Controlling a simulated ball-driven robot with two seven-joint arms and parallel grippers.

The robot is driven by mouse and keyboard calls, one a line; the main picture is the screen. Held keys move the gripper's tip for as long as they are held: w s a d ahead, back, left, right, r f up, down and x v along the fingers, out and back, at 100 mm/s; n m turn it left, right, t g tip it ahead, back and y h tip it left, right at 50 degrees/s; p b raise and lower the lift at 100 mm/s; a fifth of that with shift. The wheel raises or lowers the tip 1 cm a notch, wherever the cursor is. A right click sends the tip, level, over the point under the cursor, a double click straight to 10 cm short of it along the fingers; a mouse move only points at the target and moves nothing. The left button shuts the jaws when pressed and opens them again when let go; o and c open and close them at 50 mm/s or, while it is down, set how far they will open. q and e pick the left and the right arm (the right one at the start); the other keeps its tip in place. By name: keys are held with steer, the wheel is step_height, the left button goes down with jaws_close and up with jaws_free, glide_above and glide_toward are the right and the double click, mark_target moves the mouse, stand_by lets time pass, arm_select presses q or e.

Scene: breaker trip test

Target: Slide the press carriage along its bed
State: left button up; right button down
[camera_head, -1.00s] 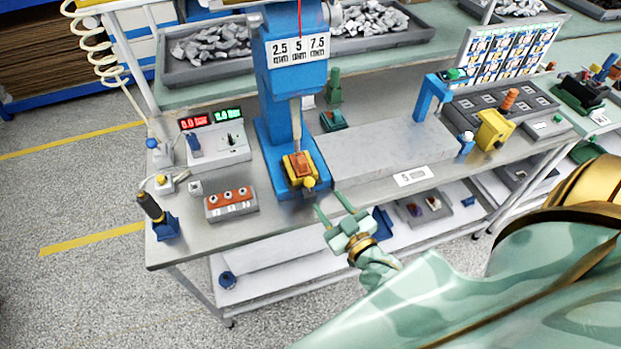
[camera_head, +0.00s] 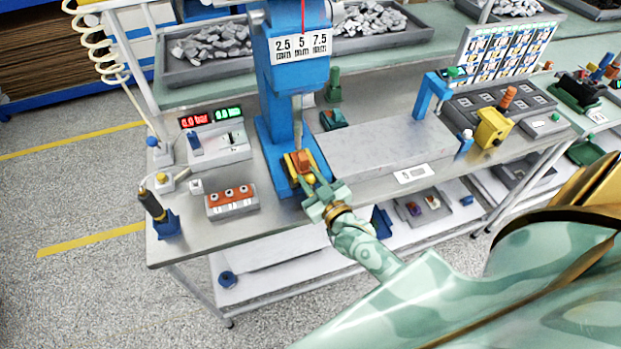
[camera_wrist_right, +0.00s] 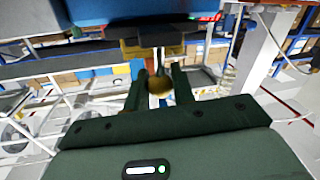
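The press carriage (camera_head: 297,161), a small yellow block with an orange-red piece on top, sits under the blue press (camera_head: 290,85) in the head view. A round yellow knob (camera_wrist_right: 160,86) projects from its front. My right gripper (camera_head: 312,177) reaches the carriage from the front right. In the right wrist view its two dark fingers stand on either side of the knob, apart from each other. They look open, though contact with the knob is hard to judge. A long grey slab (camera_head: 385,149), perhaps the bed, extends right from the press. My left gripper is not in view.
An orange-topped box with several buttons (camera_head: 231,201) stands left of the press, a display unit (camera_head: 219,141) behind it. A blue bracket (camera_head: 430,97) and yellow block (camera_head: 491,127) stand at the slab's right end. The slab's top is clear.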

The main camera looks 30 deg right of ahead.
steer(key=shift+d, duration=0.3)
steer(key=s+d, duration=0.2)
steer(key=d, duration=0.8)
steer(key=s+d+b, duration=0.1)
steer(key=s+d, duration=0.2)
steer(key=d, duration=0.7)
steer(key=shift+d, duration=0.4)
steer(key=shift+s, duration=0.1)
steer(key=c, duration=1.2)
jaws_free()
steer(key=shift+s, duration=0.1)
steer(key=s+p, duration=0.1)
steer(key=s, duration=1.5)
steer(key=shift+a, duration=0.3)
